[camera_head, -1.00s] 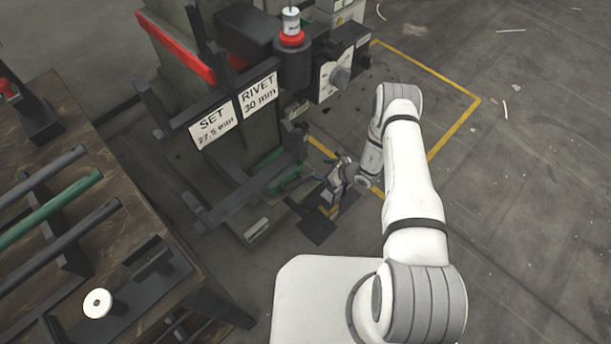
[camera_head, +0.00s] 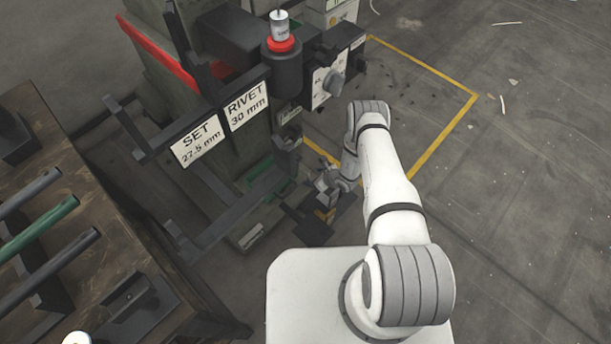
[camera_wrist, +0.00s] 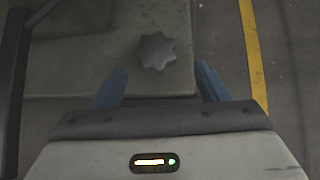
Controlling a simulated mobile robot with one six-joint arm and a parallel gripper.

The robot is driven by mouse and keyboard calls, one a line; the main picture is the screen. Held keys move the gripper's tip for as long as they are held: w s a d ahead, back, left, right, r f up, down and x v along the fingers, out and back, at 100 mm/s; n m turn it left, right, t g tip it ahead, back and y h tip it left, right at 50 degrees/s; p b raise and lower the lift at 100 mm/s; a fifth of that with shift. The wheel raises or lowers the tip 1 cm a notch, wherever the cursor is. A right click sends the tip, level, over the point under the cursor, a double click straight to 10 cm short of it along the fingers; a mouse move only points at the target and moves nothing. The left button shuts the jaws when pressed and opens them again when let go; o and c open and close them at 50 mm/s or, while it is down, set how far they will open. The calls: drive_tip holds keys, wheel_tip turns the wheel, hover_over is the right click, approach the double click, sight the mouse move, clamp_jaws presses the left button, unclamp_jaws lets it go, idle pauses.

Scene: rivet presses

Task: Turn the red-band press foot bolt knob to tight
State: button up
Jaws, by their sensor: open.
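The press (camera_head: 160,60) with a red band stands at the upper left of the head view, with "SET 27.5 mm" and "RIVET 30 mm" signs on it. In the wrist view a grey star-shaped knob (camera_wrist: 156,51) sits on the flat foot plate (camera_wrist: 110,60). My gripper (camera_wrist: 161,80) is open, its two blue fingers spread left and right of the knob's line. The knob lies just beyond the fingertips, near the middle between them, and does not appear to be held. In the head view my gripper (camera_head: 326,184) is low beside the press base; the knob cannot be made out there.
A wooden bench (camera_head: 110,230) with dark and green bars is at the left. A yellow floor line (camera_head: 440,140) runs right of the press and shows at the right in the wrist view (camera_wrist: 252,60). The floor at the right is mostly clear.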

drive_tip(key=b+x, duration=0.1)
drive_tip(key=x, duration=0.4)
drive_tip(key=shift+s+a, duration=0.1)
drive_tip(key=shift+a, duration=0.15)
drive_tip(key=c, duration=1)
drive_tip(key=shift+s+a+r+m+t+h+p, duration=0.1)
drive_tip(key=shift+a+m+t+h+p, duration=0.1)
drive_tip(key=shift+m+t+h+p, duration=0.45)
drive_tip(key=shift+a+m+t+h, duration=0.15)
drive_tip(key=shift+m+t+h, duration=0.2)
drive_tip(key=shift+m+h, duration=0.8)
drive_tip(key=shift+m+y, duration=0.4)
